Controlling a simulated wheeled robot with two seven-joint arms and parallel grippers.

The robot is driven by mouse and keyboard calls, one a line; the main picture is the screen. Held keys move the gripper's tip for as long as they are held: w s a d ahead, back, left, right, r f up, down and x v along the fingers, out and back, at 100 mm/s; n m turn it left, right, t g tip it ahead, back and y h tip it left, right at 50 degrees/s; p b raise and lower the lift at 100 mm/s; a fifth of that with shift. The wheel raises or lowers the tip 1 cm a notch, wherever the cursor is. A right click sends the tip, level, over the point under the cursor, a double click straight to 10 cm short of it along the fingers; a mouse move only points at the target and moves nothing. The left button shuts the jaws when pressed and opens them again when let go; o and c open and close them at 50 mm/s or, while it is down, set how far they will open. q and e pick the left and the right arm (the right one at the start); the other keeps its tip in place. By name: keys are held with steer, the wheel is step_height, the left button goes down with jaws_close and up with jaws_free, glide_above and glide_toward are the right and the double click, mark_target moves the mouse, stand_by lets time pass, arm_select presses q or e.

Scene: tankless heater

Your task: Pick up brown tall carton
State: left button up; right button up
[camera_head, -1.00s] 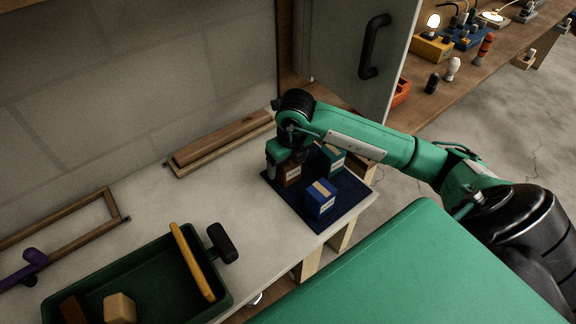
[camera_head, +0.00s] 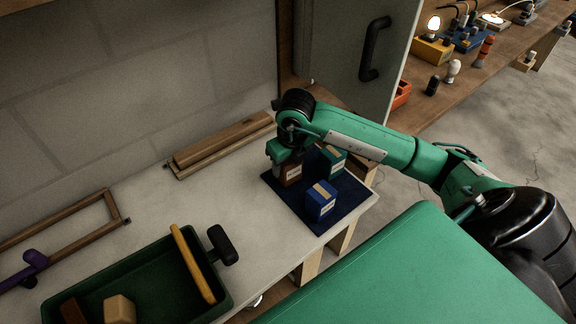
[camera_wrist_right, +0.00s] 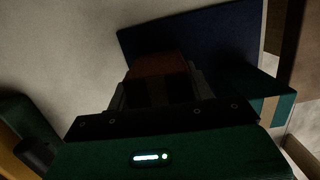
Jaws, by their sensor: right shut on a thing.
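The brown tall carton (camera_head: 291,174) stands on the dark blue mat (camera_head: 322,228), mostly under my right gripper in the head view. My right gripper (camera_head: 288,163) points down over it and is shut on it. In the right wrist view the carton (camera_wrist_right: 158,66) shows reddish brown between the two fingers of my right gripper (camera_wrist_right: 160,88). That view is dark, so the grip line is hard to make out. I cannot tell any gap between carton and mat. My left gripper is in neither view.
A blue carton (camera_head: 320,204) and a teal carton (camera_head: 333,162) stand close by on the mat. A green bin (camera_head: 140,252) lies front left, with a dark-headed mallet (camera_head: 222,245) at its rim. Wooden bars (camera_head: 222,142) lie behind. The bench between is clear.

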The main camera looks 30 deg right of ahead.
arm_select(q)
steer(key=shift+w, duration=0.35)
arm_select(e)
step_height(320, 180, up, 19)
stand_by(0.3)
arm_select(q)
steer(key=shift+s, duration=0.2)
